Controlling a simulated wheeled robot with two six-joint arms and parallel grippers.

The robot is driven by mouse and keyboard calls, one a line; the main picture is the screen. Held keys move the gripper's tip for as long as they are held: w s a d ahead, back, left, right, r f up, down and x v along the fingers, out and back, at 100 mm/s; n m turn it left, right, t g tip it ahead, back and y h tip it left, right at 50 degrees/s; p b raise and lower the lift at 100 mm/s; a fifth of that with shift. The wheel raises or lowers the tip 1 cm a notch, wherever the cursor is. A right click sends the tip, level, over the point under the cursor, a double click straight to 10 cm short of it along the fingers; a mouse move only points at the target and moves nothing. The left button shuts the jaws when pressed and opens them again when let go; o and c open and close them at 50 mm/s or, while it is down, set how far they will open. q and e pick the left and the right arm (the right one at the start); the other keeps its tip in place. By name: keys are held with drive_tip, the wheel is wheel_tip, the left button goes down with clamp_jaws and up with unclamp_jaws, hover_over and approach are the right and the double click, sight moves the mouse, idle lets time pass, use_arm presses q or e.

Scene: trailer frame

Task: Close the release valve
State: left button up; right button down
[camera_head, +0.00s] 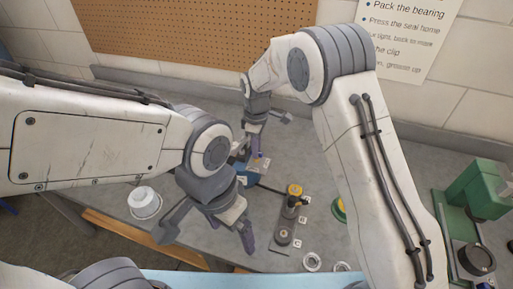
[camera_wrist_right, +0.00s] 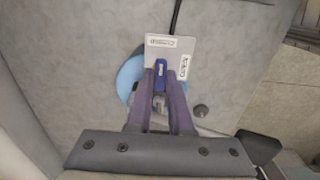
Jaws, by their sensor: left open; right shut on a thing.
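The release valve shows in the right wrist view as a blue lever (camera_wrist_right: 160,74) on a pale plate (camera_wrist_right: 182,48). The plate carries two labels; one seems to read "CLOSED", the other is probably "OPEN". A light blue round body (camera_wrist_right: 130,76) is partly hidden under the plate. My right gripper (camera_wrist_right: 161,82) is shut on the blue lever, which lies roughly in line with its fingers. In the head view, my right gripper (camera_head: 254,152) is at the valve plate (camera_head: 260,164), largely covering it. My left gripper (camera_head: 207,238) is open and empty above the bench's front.
A black hose (camera_head: 271,188) runs from the valve to a dark block with a yellow-topped part (camera_head: 294,190). A white round container (camera_head: 144,202) stands at left. Two pale rings (camera_head: 312,262) lie at the front. A green machine (camera_head: 475,195) stands at right. A pegboard (camera_head: 195,35) is behind.

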idle(0.4)
drive_tip(key=c, duration=0.8)
unclamp_jaws()
drive_tip(key=shift+r, duration=0.1)
wheel_tip(320, 180, up, 10)
drive_tip(key=shift+r+b, duration=0.2)
drive_tip(key=shift+b, duration=0.85)
